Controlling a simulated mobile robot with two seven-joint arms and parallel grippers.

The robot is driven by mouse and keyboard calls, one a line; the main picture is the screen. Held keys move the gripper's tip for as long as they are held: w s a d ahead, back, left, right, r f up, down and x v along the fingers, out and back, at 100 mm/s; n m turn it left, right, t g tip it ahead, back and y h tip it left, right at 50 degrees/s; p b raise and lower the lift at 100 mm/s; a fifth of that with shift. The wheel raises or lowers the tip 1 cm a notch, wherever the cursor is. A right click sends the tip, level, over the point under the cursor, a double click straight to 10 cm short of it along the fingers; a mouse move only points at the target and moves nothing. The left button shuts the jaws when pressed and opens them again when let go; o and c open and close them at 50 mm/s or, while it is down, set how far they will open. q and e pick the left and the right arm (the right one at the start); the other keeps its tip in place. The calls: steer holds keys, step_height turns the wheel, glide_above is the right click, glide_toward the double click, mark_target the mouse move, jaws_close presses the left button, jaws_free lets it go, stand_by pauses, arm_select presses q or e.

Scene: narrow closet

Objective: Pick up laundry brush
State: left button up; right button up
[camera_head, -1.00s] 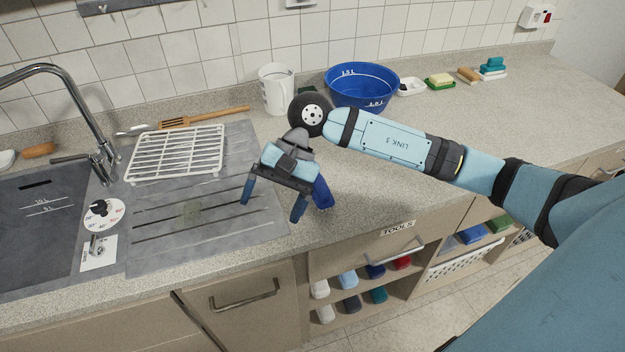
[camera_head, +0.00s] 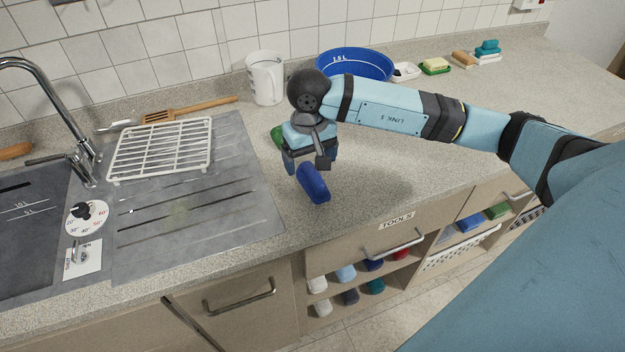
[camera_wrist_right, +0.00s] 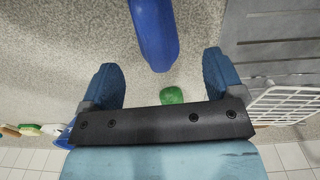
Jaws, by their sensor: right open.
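A blue, rounded, elongated thing (camera_head: 314,184) lies on the counter just right of the drainboard; it may be the laundry brush, but no bristles show. It also shows at the top of the right wrist view (camera_wrist_right: 155,32). My right gripper (camera_head: 307,162) is open, just behind its far end and pointing down. In the right wrist view the two blue fingers (camera_wrist_right: 159,62) are spread wide, with the blue thing's end between their tips in the picture. Nothing is held. Whether the gripper touches it cannot be told. My left gripper is not in view.
A green object (camera_head: 277,136) lies behind the gripper. A white jug (camera_head: 265,78) and blue basin (camera_head: 352,64) stand near the wall. A white rack (camera_head: 160,150) sits on the drainboard left. Soap and a tan block (camera_head: 463,60) lie back right. The counter front right is clear.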

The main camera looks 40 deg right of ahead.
mark_target(312, 170)
steer(key=f, duration=0.5)
steer(key=shift+d+f+p, duration=0.1)
steer(key=shift+d+p, duration=0.15)
steer(key=shift+p, duration=0.15)
steer(key=shift+c, duration=0.2)
steer(key=c, duration=1)
